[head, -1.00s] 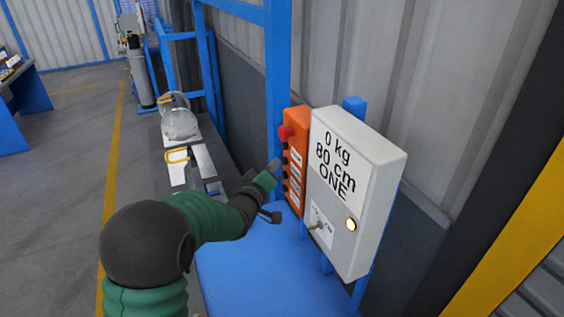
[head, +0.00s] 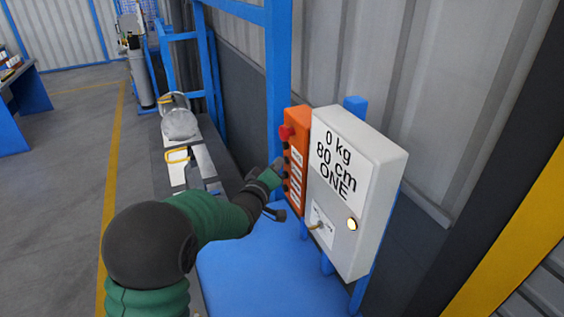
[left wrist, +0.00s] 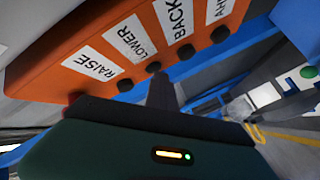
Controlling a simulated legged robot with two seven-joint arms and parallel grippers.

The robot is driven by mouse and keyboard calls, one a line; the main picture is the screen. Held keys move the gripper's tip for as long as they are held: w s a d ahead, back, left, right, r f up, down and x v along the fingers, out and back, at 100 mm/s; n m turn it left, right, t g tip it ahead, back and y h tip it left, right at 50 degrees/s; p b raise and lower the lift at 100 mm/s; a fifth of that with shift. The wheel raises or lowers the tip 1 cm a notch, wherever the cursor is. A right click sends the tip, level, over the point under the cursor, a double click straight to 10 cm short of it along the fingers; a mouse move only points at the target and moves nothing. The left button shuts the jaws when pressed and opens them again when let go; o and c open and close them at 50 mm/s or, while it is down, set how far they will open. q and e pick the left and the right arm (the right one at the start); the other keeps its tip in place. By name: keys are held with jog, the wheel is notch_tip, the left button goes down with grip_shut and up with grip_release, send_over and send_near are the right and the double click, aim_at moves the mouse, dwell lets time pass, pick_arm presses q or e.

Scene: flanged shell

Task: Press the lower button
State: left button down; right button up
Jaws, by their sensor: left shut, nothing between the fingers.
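The orange control box (head: 299,116) stands upright with a red knob (head: 285,132) near its top and a column of dark buttons. In the left wrist view its white labels read RAISE, LOWER, BACK and a partly cut-off AH. The dark lower button (left wrist: 153,67) sits beside the LOWER label (left wrist: 131,39). My left gripper (head: 277,167) is shut and empty, with its tip at the button side of the box. In the left wrist view the dark fingers (left wrist: 160,88) point at the LOWER button; I cannot tell whether they touch it.
A white cabinet (head: 357,145) reading "0 kg 80 cm ONE", with a lit round lamp (head: 352,224) and a switch, stands just right of the orange box. A blue post (head: 278,80) rises behind. A blue surface (head: 265,275) lies below my arm. Open floor is at left.

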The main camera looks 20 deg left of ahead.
pick_arm(q)
jog(key=shift+w+d+r, duration=0.15)
jog(key=shift+w+d, duration=0.2)
jog(key=shift+d, duration=0.15)
dwell(0.7)
jog(key=shift+s+a, duration=0.1)
jog(key=shift+s+a+f+b, duration=0.15)
jog(key=shift+s+f+b, duration=0.1)
jog(key=shift+s+b, duration=0.1)
jog(key=shift+s+a, duration=0.1)
jog(key=s+a, duration=0.4)
jog(key=shift+s+a, duration=0.15)
jog(key=shift+s, duration=0.1)
